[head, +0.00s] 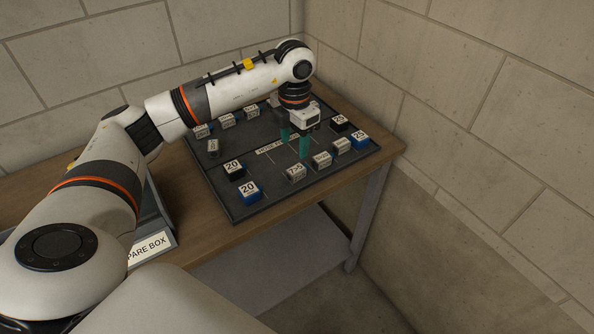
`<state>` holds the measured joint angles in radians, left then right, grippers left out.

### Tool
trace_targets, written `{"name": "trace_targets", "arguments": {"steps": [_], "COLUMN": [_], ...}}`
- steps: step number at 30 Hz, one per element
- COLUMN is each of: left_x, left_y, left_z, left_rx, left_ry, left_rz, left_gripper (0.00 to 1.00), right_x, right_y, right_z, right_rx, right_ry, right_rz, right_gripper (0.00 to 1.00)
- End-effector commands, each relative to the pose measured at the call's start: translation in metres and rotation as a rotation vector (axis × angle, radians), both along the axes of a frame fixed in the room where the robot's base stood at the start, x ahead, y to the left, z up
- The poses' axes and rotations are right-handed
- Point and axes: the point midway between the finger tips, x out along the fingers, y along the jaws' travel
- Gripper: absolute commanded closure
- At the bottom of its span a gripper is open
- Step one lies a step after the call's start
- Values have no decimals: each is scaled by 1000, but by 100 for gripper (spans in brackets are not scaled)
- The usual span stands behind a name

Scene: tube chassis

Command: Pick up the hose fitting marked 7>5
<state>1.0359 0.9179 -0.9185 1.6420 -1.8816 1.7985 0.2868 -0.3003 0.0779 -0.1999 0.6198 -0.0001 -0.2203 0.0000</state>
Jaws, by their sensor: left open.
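The hose fitting that reads 7>5 (296,172) is a small grey block with a white label. It stands near the front edge of a dark tray (262,207), in a row with other grey fittings. My left gripper (295,149) points down over the tray with its teal fingers apart and nothing visible between them. In the picture it is just above the 7>5 fitting, and I cannot tell its exact height. My right gripper is out of view.
Blue and black blocks (247,190) marked 20 stand at the tray's left front, and blocks (360,138) marked 25 at its right. More fittings (226,119) line the back, partly behind my arm. A spare box (150,248) is at lower left. A block wall (480,120) bounds the table.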

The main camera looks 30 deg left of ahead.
Motion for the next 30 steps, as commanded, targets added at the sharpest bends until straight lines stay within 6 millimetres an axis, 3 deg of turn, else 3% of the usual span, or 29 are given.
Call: {"name": "trace_targets", "arguments": {"steps": [3, 13, 21, 30], "left_x": [-1, 2, 7, 7], "left_y": [-1, -3, -3, -3], "left_z": [-21, -50, -88, -93], "left_rx": [-2, -5, -5, -6], "left_ry": [5, 3, 1, -1], "left_rz": [-2, -3, -3, -4], "left_gripper": [47, 47, 47, 49], "right_x": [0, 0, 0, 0], "right_y": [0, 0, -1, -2], "right_z": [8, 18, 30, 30], "right_rx": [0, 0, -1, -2], "right_ry": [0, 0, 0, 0], "right_rz": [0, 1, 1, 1], "right_gripper": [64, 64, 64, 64]}}
